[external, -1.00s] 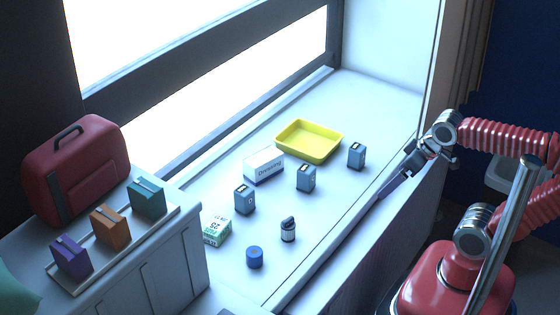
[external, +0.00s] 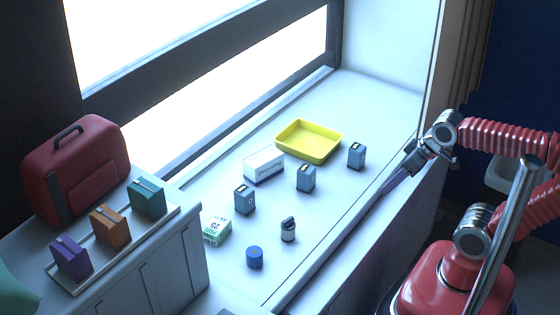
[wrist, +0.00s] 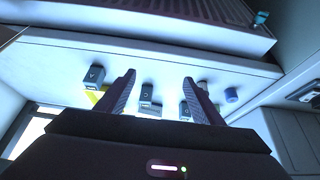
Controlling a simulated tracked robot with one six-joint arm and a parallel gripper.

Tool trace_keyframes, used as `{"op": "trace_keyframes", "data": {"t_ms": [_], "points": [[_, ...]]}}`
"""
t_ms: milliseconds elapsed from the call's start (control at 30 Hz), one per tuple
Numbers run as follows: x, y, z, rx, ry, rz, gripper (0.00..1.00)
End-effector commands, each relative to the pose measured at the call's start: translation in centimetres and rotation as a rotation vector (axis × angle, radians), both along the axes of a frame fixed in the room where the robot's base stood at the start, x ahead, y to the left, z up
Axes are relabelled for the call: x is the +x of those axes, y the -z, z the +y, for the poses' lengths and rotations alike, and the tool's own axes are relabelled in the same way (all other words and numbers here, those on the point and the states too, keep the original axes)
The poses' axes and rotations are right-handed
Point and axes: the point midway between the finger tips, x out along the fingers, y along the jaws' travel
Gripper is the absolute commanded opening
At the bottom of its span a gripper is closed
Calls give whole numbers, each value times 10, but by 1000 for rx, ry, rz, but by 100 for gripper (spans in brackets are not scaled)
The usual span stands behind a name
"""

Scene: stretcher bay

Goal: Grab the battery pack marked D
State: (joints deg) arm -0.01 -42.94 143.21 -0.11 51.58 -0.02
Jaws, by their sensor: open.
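Three similar blue-grey battery packs stand on the white sill. The left pack (external: 245,200) carries a small mark that looks like D. The middle pack (external: 306,180) and the right pack (external: 356,157) have no readable letter in the external view. In the wrist view one pack (wrist: 95,76) reads A, and the one between my fingers (wrist: 147,93) has a rounded letter I cannot read surely. A third pack (wrist: 184,108) is partly hidden by my right finger. My gripper (external: 388,189) is open and empty at the sill's front edge, apart from all packs; its fingers (wrist: 159,79) spread in the wrist view.
A yellow tray (external: 328,152) and a white dressing box (external: 263,166) stand behind the packs. A green-white box (external: 216,230), a blue cylinder (external: 254,257) and a dark-capped bottle (external: 288,232) stand near the left pack. The sill's front right is clear.

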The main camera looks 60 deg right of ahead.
Motion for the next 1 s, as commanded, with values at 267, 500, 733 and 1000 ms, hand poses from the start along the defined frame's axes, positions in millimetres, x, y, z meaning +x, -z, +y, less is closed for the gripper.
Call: {"op": "trace_keyframes", "data": {"t_ms": [267, 500, 733, 1000], "points": [[20, 1, -21, -163, -88, 28, 61], [66, -2, -55, -480, -289, 74, 61], [122, -10, -72, -782, -514, 113, 61], [196, -17, -67, -1124, -808, 148, 61]]}}
